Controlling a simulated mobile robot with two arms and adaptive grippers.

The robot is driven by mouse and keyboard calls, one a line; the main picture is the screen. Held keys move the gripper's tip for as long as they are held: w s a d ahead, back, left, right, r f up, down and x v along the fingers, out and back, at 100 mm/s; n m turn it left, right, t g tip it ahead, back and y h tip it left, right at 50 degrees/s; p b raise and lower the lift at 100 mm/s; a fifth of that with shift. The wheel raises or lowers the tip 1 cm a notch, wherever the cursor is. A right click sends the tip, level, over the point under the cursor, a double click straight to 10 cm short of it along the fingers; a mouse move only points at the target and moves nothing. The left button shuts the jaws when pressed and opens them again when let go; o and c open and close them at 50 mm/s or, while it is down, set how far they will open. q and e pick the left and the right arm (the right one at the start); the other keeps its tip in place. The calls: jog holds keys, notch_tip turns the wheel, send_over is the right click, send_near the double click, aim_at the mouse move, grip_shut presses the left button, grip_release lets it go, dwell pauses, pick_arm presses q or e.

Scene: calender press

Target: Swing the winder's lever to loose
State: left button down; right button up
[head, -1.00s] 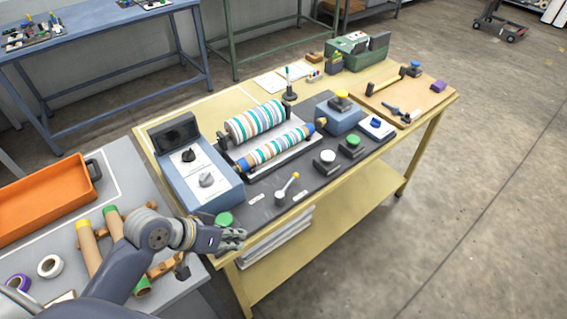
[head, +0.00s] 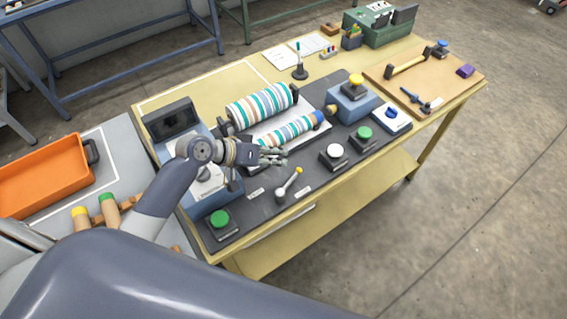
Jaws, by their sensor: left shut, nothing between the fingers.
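The lever (head: 289,184) stands on the dark mat at the front of the yellow table. It has a grey round base and a shaft tilted up to the right, ending in a pale yellow knob. A small white label lies on each side of its base; I cannot read either. The striped rolls (head: 262,106) of the winder lie behind it. My left gripper (head: 283,156) is shut and empty, just behind and left of the knob, in front of the near roll. It appears apart from the lever. My right gripper is not in view.
A blue console (head: 205,208) stands left of the rolls, partly behind my arm. Green (head: 219,219) and white (head: 334,152) buttons flank the lever. A blue box with a yellow knob (head: 355,82) stands farther right. An orange tray (head: 42,178) is at the left.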

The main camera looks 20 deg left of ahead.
aim_at(289, 184)
pick_arm(q)
jog(key=d+f, duration=0.1)
jog(key=s+f, duration=0.1)
jog(key=shift+d+f+p, duration=0.3)
jog(key=shift+d+p, duration=0.05)
jog(key=shift+p, duration=0.05)
jog(key=shift+d+f, duration=0.1)
jog(key=shift+f, duration=0.15)
jog(key=shift+d+f+m+g+h+b, duration=0.35)
jog(key=shift+f+m+b, duration=0.1)
jog(key=shift+b, duration=0.45)
jog(key=shift+s+d+r, duration=0.1)
jog(key=shift+d, duration=0.3)
jog(key=shift+s, duration=0.1)
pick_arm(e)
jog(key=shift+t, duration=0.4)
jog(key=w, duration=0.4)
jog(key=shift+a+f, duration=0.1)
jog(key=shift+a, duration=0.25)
